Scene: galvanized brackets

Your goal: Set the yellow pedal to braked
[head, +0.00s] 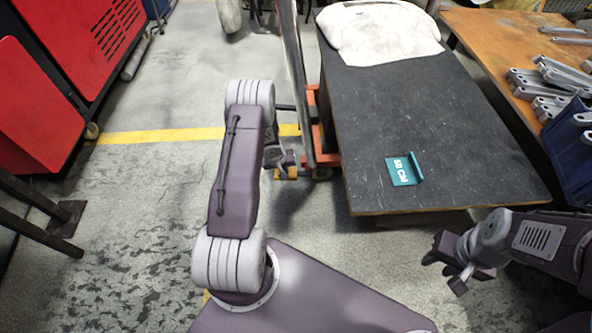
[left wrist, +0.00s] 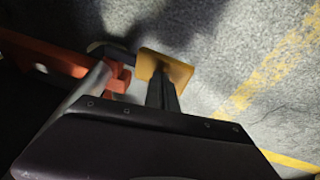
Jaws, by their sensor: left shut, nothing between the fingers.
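The yellow pedal (left wrist: 176,70) shows in the left wrist view as a flat plate beside an orange-red metal part of the trolley (left wrist: 50,61). My left gripper (left wrist: 161,88) is shut and empty. Its fingertips overlap the near part of the pedal in this view; I cannot tell whether they touch it. In the head view, a small yellow-orange piece (head: 291,172) shows low by the trolley's orange frame, close to my left gripper (head: 284,161), which is partly hidden by my arm. The pedal's tilt is unclear. My right gripper (head: 443,271) is open and empty, in front of the trolley.
The trolley's dark top (head: 430,115) carries a teal angled plate (head: 404,170) and a white cloth (head: 378,32). A wooden bench (head: 480,35) with grey brackets (head: 545,85) and a blue bin (head: 570,150) stand right. A red machine (head: 60,60) stands left. Floor between is clear.

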